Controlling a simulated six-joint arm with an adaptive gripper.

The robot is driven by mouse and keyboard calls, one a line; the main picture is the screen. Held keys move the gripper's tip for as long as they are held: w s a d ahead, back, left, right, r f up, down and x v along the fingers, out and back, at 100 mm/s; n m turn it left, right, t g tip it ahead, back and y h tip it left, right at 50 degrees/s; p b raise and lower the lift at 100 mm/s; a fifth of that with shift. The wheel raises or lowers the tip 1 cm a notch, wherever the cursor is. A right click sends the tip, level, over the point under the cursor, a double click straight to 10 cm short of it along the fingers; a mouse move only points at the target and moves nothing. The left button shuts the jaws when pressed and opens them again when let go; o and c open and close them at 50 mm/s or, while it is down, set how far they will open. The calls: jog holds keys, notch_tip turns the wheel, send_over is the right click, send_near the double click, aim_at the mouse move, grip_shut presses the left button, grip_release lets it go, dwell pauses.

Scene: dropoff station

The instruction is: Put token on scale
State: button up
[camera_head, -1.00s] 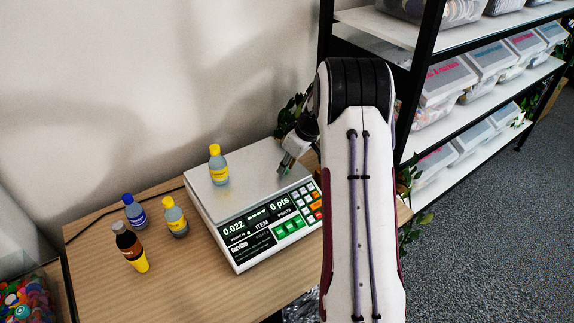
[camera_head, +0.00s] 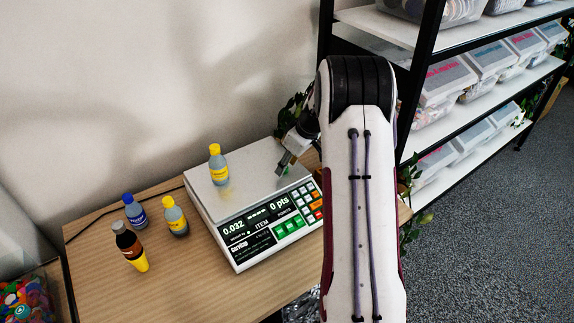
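The scale (camera_head: 235,203) stands on the wooden table, with a pale flat plate on top and a lit display reading 0.032 and 0 pts. My gripper (camera_head: 282,168) is tilted down over the right back part of the plate, with its fingertips low and close to the surface. It is small and partly behind my arm, so I cannot tell whether it is open or shut. I cannot clearly make out a token; a faint greenish spot at the fingertips is too small to identify.
A yellow-capped bottle (camera_head: 217,165) stands on the scale's plate, left of my gripper. On the table to the left are another yellow-capped bottle (camera_head: 174,217), a blue-capped bottle (camera_head: 135,212) and a dark bottle (camera_head: 129,246). A shelf with bins (camera_head: 450,85) stands at the right.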

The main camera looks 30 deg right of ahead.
jog(key=v, duration=1.1)
jog(key=shift+r, duration=0.15)
jog(key=shift+s, duration=0.15)
jog(key=s+a+r+m, duration=0.1)
jog(key=s+a+r, duration=0.55)
jog(key=a, duration=0.35)
jog(key=s+a+r, duration=0.5)
jog(key=a+r, duration=0.2)
jog(key=a, duration=0.3)
jog(key=s+a+m, duration=0.1)
jog(key=s+a, duration=0.2)
jog(key=s, duration=0.3)
jog(key=s+a+t+h, duration=0.1)
jog(key=s+a, duration=0.2)
jog(key=s, duration=0.4)
jog(key=s+a+f+m, duration=0.1)
jog(key=s+a, duration=0.2)
jog(key=s, duration=0.3)
jog(key=shift+s+a+m, duration=0.15)
jog(key=shift+s+m, duration=0.1)
jog(key=shift+m, duration=0.05)
